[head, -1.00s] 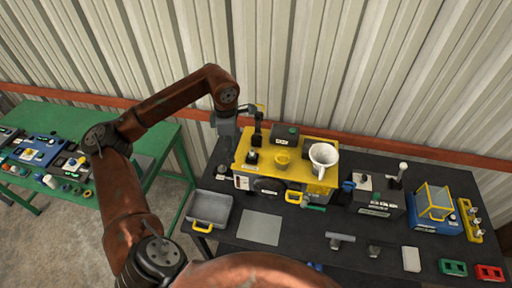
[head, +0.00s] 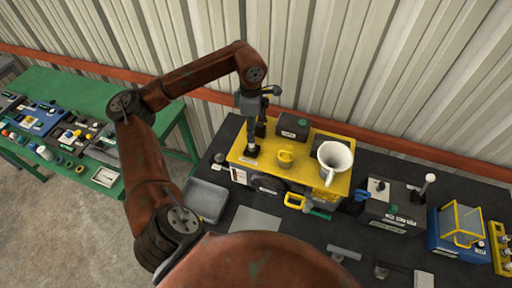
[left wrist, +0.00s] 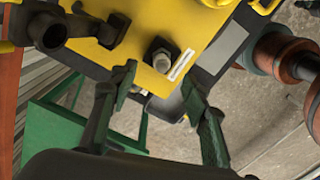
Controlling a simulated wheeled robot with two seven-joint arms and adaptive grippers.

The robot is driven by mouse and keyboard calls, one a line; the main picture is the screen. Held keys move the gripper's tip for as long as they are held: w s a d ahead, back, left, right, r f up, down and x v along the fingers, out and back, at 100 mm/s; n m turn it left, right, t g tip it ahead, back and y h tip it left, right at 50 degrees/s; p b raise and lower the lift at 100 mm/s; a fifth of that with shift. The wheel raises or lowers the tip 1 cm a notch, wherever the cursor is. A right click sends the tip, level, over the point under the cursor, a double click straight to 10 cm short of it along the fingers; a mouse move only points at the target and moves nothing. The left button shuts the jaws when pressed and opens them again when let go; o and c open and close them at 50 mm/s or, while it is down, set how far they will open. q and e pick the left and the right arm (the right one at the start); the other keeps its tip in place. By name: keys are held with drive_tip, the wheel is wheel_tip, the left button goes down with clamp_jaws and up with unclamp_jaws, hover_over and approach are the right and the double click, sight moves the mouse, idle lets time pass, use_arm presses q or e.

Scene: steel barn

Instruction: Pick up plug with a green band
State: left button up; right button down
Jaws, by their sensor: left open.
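A yellow-topped machine (head: 310,150) stands on the black table. A short, pale metallic plug-like fitting (left wrist: 161,56) stands on a dark base near the machine's edge in the left wrist view, beside a white label. I cannot make out a green band on it. In the head view my left gripper (head: 252,135) points down over the left end of the machine top and partly covers this spot. In the left wrist view my left gripper (left wrist: 158,86) is open and empty, its greenish fingers spread just short of the fitting. My right gripper is not in view.
A white funnel (head: 335,158), a yellow cup-like part (head: 285,157) and a black box (head: 294,125) sit on the machine. A dark pipe-like part (left wrist: 48,33) stands near the left finger. A green table (head: 85,92) is at left.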

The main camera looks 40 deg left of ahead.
sight(252, 146)
use_arm(q)
drive_tip(key=shift+w+f, duration=0.15)
drive_tip(key=shift+f, duration=0.65)
drive_tip(key=shift+s+f+p, duration=0.25)
drive_tip(key=shift+f+p, duration=0.3)
drive_tip(key=shift+f, duration=0.2)
wheel_tip(252, 146, down, 4)
drive_tip(key=shift+f+p, duration=0.15)
drive_tip(key=shift+p, duration=1)
drive_tip(key=shift+f, duration=0.35)
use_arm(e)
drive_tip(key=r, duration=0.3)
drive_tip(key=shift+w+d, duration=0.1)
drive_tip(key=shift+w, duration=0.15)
use_arm(q)
drive_tip(key=shift+d, duration=0.1)
drive_tip(key=shift+c, duration=0.2)
drive_tip(key=c, duration=0.8)
clamp_jaws()
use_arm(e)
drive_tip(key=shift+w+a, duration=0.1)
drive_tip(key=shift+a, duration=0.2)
